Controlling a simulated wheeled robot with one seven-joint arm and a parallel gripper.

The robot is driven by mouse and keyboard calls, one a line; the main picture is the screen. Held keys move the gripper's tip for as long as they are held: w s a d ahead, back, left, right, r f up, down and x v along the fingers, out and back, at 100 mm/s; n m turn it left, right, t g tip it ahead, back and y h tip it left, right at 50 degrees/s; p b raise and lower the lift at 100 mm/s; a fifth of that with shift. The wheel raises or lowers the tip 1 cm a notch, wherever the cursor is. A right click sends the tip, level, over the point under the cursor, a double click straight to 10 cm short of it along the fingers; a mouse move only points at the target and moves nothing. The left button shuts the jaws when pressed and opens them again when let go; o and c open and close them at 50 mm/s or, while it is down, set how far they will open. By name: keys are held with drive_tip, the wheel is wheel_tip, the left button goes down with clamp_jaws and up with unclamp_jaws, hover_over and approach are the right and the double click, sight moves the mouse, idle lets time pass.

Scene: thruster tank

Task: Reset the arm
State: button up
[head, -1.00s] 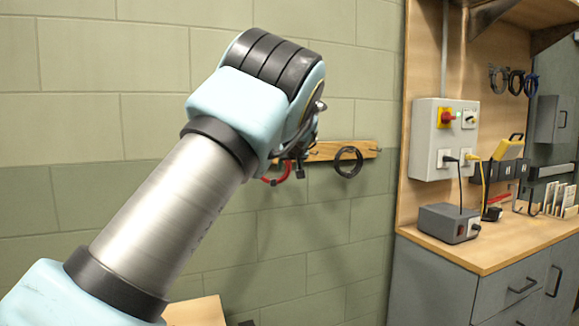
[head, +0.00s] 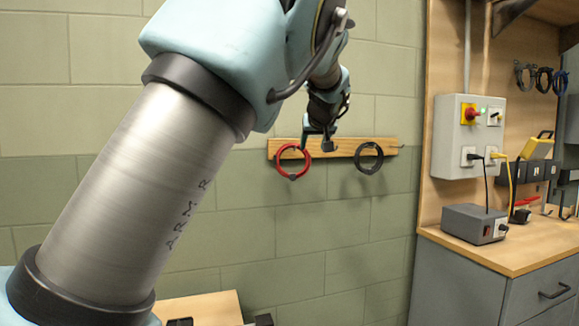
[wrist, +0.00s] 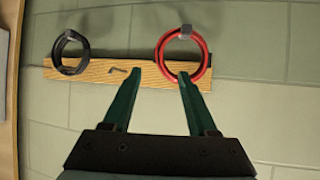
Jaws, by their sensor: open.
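My arm rises from the lower left of the head view, with its elbow at the top. My gripper (head: 318,142) is near the wooden rail on the wall, partly in shadow. In the wrist view my gripper (wrist: 158,76) has two green fingers spread apart with nothing between them. A red cable loop (wrist: 183,58) hangs on the rail just beyond the fingertips, nearest one finger. It also shows in the head view (head: 293,174), left of my gripper. I cannot tell whether a finger touches it.
A black cable loop (head: 368,158) hangs farther right on the wooden rail (head: 335,150). In the wrist view an empty hook (wrist: 118,70) shows on the rail. A workbench (head: 480,255) with a grey box (head: 474,224) and a wall-mounted switch box (head: 470,130) stands at the right.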

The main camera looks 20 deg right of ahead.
drive_tip(key=w+a+f+n+g+y, duration=0.1)
drive_tip(key=a+f, duration=0.5)
drive_tip(key=a, duration=0.3)
drive_tip(key=w+a+f+g+y, duration=0.1)
drive_tip(key=a+f+g, duration=0.1)
drive_tip(key=a+f, duration=0.6)
drive_tip(key=w+a+f+n+g+y, duration=0.1)
drive_tip(key=a+f, duration=0.3)
drive_tip(key=a, duration=0.7)
drive_tip(key=s+a+f+g, duration=0.1)
drive_tip(key=s+a+f, duration=0.3)
drive_tip(key=s+a, duration=0.3)
drive_tip(key=s+a+f+g, duration=0.2)
drive_tip(key=s+a+f, duration=0.2)
drive_tip(key=s+a, duration=0.3)
drive_tip(key=s+a+f+n+g+y, duration=0.1)
drive_tip(key=s+a+f+g, duration=0.1)
drive_tip(key=s+a+f, duration=0.2)
drive_tip(key=s+a, duration=0.2)
drive_tip(key=s, duration=0.2)
drive_tip(key=shift+a+f, duration=0.15)
drive_tip(key=shift+a, duration=0.25)
